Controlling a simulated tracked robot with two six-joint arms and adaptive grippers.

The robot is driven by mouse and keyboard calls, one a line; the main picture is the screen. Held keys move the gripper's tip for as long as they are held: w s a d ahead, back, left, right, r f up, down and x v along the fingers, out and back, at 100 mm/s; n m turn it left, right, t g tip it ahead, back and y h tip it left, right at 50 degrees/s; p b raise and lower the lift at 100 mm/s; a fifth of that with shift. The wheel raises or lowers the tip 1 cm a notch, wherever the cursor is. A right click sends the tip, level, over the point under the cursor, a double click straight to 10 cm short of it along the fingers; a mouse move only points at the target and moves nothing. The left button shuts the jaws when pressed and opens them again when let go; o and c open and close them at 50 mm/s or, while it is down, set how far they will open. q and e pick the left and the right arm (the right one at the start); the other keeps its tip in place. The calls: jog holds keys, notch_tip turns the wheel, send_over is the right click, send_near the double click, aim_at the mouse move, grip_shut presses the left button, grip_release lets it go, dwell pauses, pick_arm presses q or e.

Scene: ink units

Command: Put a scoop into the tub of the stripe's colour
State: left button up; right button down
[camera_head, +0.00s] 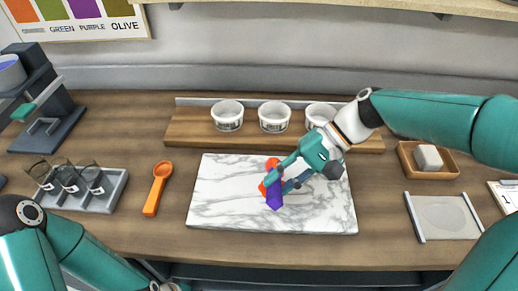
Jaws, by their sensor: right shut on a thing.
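My right gripper (279,176) is over the white marble board (220,198), shut on an orange and purple thing (274,198). Its orange parts show above and to the left of the fingers, its purple part below; the fingers hide its middle, and I cannot tell whether it touches the board. An orange scoop (158,187) lies on the table left of the board. Three white tubs, left (228,117), middle (274,118) and right (319,114), stand on a wooden stand behind the board; their labels are too small to read. My left arm shows at lower left, its gripper out of view.
A grey rack (106,195) with glasses stands at left, a dark machine (48,105) behind it. A wooden tray (411,160) with a white block and a clear-topped pale tray (443,216) are at right. A colour chart (75,18) hangs on the wall.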

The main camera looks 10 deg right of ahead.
dwell(0.5)
jog(key=shift+r+m+y, duration=0.1)
jog(key=shift+m+y, duration=0.2)
jog(key=shift+y, duration=0.2)
jog(key=w+a+r+m+t+y+p, duration=0.15)
jog(key=w+r, duration=0.25)
jog(key=w, duration=0.4)
jog(key=w+a+r+m+t+y, duration=0.1)
jog(key=w+r+m+t, duration=0.15)
jog(key=w+r, duration=0.4)
jog(key=w+a+r+m+t+y+p, duration=0.1)
jog(key=w+a+r+m+t+y, duration=0.15)
jog(key=w, duration=0.65)
jog(key=w+a+f+y+b, duration=0.1)
jog(key=w+f+b, duration=0.3)
jog(key=f, duration=1)
jog(key=shift+w+f+m, duration=0.15)
jog(key=shift+w+m, duration=0.05)
jog(key=shift+m, duration=0.25)
jog(key=shift+f+g+b, duration=0.25)
jog(key=shift+f+b, duration=0.2)
jog(key=shift+b, duration=0.15)
jog(key=shift+f+b, duration=0.1)
jog(key=shift+b, duration=0.3)
